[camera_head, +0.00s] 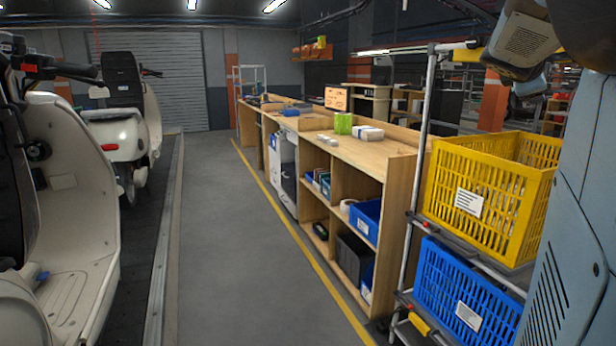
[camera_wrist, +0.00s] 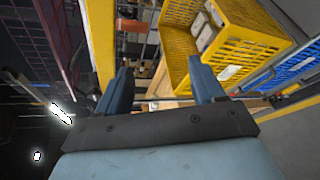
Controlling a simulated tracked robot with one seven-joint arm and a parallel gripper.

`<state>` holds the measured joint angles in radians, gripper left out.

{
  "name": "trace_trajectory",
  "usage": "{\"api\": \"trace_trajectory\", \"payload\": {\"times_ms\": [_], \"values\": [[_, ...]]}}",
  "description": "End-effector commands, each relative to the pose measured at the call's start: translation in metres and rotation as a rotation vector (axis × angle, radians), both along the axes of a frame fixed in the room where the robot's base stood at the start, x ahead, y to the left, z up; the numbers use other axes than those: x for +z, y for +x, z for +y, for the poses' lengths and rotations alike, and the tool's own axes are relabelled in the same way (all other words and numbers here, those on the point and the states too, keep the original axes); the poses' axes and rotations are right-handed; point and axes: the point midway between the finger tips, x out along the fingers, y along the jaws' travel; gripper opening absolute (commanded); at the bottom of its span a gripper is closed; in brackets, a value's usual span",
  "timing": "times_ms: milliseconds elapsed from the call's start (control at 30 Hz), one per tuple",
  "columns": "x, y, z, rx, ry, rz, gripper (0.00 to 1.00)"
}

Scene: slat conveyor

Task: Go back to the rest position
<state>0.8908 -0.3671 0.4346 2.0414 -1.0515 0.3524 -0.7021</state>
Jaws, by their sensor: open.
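My gripper (camera_wrist: 162,90) shows in the wrist view with its two blue-grey fingers spread apart and nothing between them. Past the fingertips in that view are a yellow crate (camera_wrist: 240,45) with a few items in it and part of a blue crate (camera_wrist: 290,68). In the head view part of my arm (camera_head: 590,160) fills the right edge. The gripper's fingers cannot be made out there.
A rack at right holds the yellow crate (camera_head: 480,190) above a blue crate (camera_head: 465,290). A long wooden workbench (camera_head: 385,152) bears a green container (camera_head: 343,123). Cream scooters (camera_head: 75,190) stand at left. The grey aisle floor (camera_head: 235,250) is clear.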

Motion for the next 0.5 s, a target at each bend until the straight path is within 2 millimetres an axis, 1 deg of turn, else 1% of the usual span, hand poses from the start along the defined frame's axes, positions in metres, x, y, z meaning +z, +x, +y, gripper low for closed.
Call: {"api": "trace_trajectory", "payload": {"times_ms": [33,100,233,367,500], "values": [[-0.008,0.005,0.009,0.021,0.057,-0.034,0.68],[-0.018,0.006,0.020,0.031,0.144,-0.086,0.68],[-0.035,-0.002,0.043,0.018,0.311,-0.173,0.68],[-0.055,-0.022,0.069,-0.031,0.487,-0.245,0.68],[-0.084,-0.054,0.099,-0.111,0.690,-0.293,0.68]]}}
